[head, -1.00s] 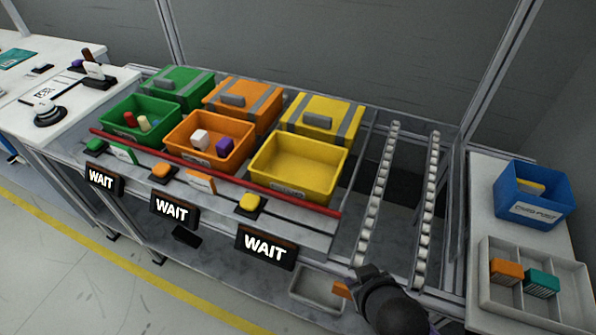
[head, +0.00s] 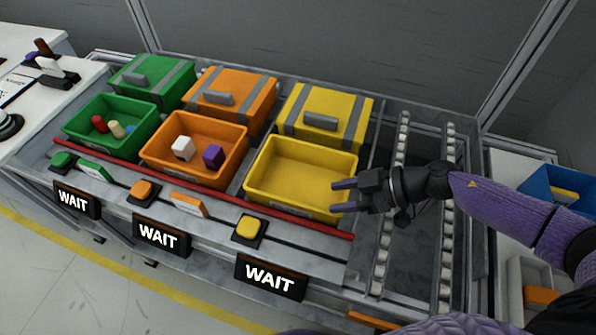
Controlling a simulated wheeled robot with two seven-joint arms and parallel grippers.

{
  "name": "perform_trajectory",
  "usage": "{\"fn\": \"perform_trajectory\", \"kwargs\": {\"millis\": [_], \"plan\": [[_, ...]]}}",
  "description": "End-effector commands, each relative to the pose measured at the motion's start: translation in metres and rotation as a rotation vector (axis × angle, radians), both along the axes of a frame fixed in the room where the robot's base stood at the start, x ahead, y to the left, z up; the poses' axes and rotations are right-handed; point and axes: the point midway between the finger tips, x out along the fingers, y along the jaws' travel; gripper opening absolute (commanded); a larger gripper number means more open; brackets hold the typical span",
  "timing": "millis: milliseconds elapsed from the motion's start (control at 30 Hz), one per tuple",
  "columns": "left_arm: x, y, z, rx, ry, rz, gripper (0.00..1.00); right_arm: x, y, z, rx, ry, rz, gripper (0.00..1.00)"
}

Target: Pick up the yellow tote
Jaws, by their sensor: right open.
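The yellow tote (head: 300,196) is an open, empty bin on the rack, in front of a lidded yellow box (head: 322,121) with grey straps. My right gripper (head: 340,197) reaches in from the right. Its jaws are open and empty, with the fingertips close to the tote's right side, near the front right corner. I cannot tell whether they touch the tote.
A green bin (head: 88,135) and an orange bin (head: 196,165) holding small objects stand to the left. A red rail (head: 200,188) runs before the bins. Roller tracks (head: 447,220) lie to the right, with a blue bin (head: 550,190) beyond. Several WAIT signs (head: 271,277) line the front.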

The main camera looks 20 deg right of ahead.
Motion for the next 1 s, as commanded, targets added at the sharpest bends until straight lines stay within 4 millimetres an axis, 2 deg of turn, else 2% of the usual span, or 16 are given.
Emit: {"fn": "perform_trajectory", "kwargs": {"millis": [133,300,400,633,667,900,1000], "plan": [[-0.015,0.003,-0.008,0.005,0.032,0.000,0.64,0.008,0.020,-0.013,0.003,-0.003,0.000,0.53],[-0.022,0.010,-0.020,0.019,0.047,-0.003,0.64,0.019,0.050,-0.029,0.005,-0.004,0.001,0.53],[-0.023,0.016,-0.023,0.027,0.050,-0.004,0.64,0.024,0.061,-0.034,0.005,-0.003,0.000,0.53],[-0.020,0.017,-0.022,0.029,0.046,-0.002,0.64,0.025,0.063,-0.034,0.003,-0.003,-0.001,0.53],[-0.019,0.017,-0.022,0.029,0.045,-0.002,0.64,0.025,0.063,-0.034,0.003,-0.003,-0.001,0.49],[-0.012,0.014,-0.022,0.025,0.032,-0.002,0.64,0.025,0.063,-0.034,0.003,-0.003,-0.001,0.00],[-0.011,0.014,-0.023,0.024,0.030,-0.002,0.64,0.025,0.063,-0.034,0.003,-0.003,-0.001,0.00]]}}
